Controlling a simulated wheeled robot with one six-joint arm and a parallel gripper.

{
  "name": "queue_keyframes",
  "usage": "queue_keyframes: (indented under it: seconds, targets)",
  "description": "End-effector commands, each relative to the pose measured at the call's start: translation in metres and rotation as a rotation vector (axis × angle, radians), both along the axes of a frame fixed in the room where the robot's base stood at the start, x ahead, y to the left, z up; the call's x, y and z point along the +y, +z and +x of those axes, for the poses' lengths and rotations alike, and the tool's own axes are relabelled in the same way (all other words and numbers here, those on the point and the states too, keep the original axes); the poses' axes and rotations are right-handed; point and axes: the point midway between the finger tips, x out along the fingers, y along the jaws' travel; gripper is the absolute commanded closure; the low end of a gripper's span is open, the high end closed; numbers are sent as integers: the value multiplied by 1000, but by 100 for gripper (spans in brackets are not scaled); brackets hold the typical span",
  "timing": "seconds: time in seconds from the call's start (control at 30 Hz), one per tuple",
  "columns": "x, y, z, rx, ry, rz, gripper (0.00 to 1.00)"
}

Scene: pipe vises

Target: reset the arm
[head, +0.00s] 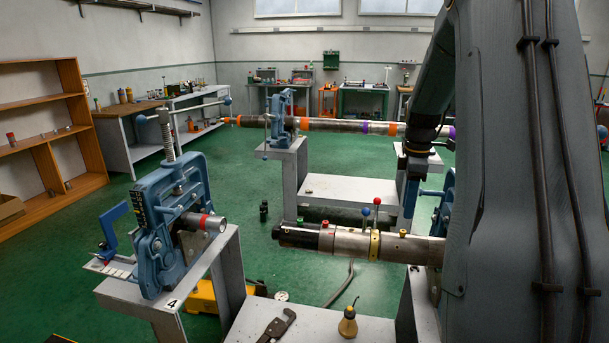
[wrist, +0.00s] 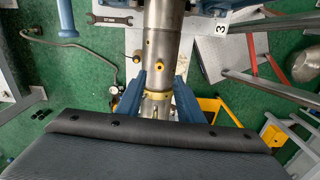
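My gripper (head: 409,210) points down above a grey steel pipe (head: 340,241) in the head view. In the wrist view its two blue fingers (wrist: 157,95) are spread apart, one to each side of the pipe (wrist: 161,45) near a yellow collar (wrist: 157,95). Nothing is seen clamped between them. In the head view the fingertips seem above the pipe, but I cannot tell the exact gap. My arm hides part of the pipe's right end and the vise there.
A blue vise (head: 172,225) holding a short pipe stands on the bench marked 4 at left. A banded pipe (head: 340,126) rests in another vise (head: 283,115) behind. A wooden shelf (head: 40,130) stands at far left.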

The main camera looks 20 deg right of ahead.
Motion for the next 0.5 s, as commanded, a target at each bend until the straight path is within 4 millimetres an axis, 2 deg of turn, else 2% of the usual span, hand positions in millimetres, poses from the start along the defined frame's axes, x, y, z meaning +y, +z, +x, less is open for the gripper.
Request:
queue_keyframes:
  seconds: [0.13,0.23,0.37,0.5]
  targets:
    - [9,-1,1,-2,-14,-1,66]
    - [35,-5,0,-8,-66,-4,66]
    - [92,-15,-6,-25,-193,-10,66]
    - [157,-29,-25,-47,-357,-8,66]
